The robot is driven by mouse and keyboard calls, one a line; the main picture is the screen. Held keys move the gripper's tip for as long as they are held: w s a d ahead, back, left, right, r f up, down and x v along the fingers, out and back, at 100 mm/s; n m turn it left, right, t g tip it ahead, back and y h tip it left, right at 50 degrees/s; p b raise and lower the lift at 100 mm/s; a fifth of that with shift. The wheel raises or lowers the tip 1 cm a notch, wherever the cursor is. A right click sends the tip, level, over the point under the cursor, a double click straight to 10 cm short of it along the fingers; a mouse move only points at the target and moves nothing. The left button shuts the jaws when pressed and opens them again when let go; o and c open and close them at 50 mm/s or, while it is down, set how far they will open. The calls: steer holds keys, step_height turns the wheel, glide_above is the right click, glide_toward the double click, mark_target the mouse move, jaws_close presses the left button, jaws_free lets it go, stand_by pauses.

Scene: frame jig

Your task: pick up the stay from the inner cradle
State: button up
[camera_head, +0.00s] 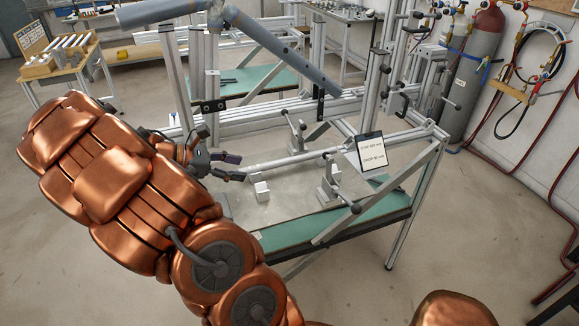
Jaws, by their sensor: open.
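A slim grey metal tube (295,159), which looks like the stay, lies across the jig bed. Its left end is close to my gripper, and its right part passes behind a small sign. My gripper (240,168) comes in from the left with its dark fingers apart. The fingertips are at the tube's left end; I cannot tell whether they are around it or only beside it. Nothing shows held between them. Small pale blocks (262,191) stand on the bed just below the fingers. The inner cradle itself I cannot make out clearly.
Toggle clamps stand behind (298,132) and in front (330,188) of the tube. A thick grey frame tube (285,58) and uprights rise behind.

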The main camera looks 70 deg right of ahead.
mark_target(263, 164)
steer(key=d+f, duration=0.1)
steer(key=w+d+n, duration=0.1)
steer(key=shift+d+f+g+h, duration=0.3)
steer(key=shift+d+f, duration=0.05)
steer(key=shift+d, duration=0.05)
steer(key=shift+s+d, duration=0.1)
steer(key=shift+d, duration=0.05)
steer(key=shift+x, duration=1.15)
steer(key=x, duration=0.1)
steer(key=p+x, duration=0.1)
steer(key=x, duration=0.1)
steer(key=p+x, duration=0.1)
steer(key=shift+s+d+r, duration=0.1)
steer(key=shift+d+r, duration=0.15)
steer(key=shift+d, duration=0.25)
steer(key=shift+s+d+f, duration=0.15)
steer(key=shift+d+f, duration=0.05)
steer(key=shift+f, duration=0.05)
jaws_close()
